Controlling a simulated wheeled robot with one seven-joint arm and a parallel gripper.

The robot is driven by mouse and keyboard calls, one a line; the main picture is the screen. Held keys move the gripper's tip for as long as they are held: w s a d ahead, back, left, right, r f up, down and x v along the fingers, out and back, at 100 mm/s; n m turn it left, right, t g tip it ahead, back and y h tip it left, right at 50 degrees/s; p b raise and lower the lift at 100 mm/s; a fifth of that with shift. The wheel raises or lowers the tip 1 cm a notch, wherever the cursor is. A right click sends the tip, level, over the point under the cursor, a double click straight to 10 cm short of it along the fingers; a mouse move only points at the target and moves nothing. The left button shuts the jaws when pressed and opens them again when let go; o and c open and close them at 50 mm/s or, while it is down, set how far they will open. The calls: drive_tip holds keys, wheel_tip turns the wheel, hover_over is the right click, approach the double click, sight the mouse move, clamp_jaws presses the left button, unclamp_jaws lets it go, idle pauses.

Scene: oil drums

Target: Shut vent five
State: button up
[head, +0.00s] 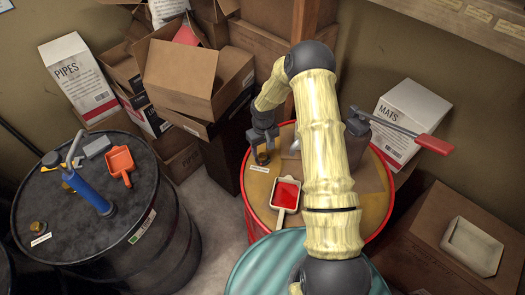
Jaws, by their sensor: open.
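A drum with a brown top (258,191) and red rim stands in the middle of the head view. My gripper (262,152) is low over the left part of its top, with its dark fingers pointing down and open. A small round fitting (262,159) shows at the fingertips, partly covered by them. I cannot tell whether the fingers touch it or whether it is open or shut. A small white label (259,169) lies just in front of it, too small to read. No number five is legible. My arm hides much of the drum top.
A cream scoop with red contents (287,195) lies on the brown top. A red-handled lever (435,144) reaches over the right rim. A teal drum (255,265) stands nearer. A black drum (120,235) at left bears a blue pump (88,190) and orange scoop (121,163). Boxes crowd behind.

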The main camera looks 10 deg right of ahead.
sight(263, 155)
drive_tip(key=shift+s+a+f+p, duration=0.15)
drive_tip(key=shift+f+p, duration=0.3)
drive_tip(key=shift+f, duration=1.35)
drive_tip(key=c, duration=1)
drive_tip(key=shift+o, duration=0.2)
